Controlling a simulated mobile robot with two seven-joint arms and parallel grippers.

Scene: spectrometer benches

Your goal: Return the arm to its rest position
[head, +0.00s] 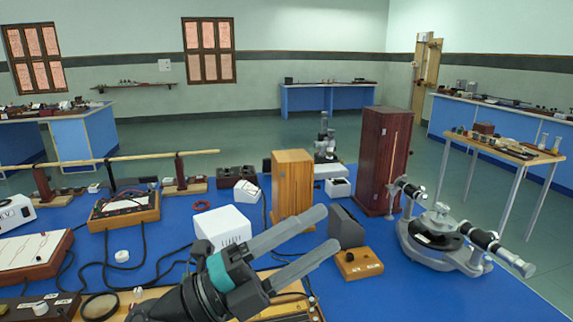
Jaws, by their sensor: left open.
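My left gripper (322,229) shows low in the middle of the head view, over the front of the blue bench (400,297). Its two long grey fingers point up and to the right, spread apart, with nothing between them. A teal band marks the wrist side of the upper finger. The fingers hide part of the bench and a wooden board below them. My right gripper is not in view.
A spectrometer (440,237) stands to the right, near a dark red cabinet (383,160). A light wooden box (292,185), a white box (222,226), a grey block (346,227) and a small wooden block (358,263) stand near the fingers. Cables and instruments crowd the left. The front right is clear.

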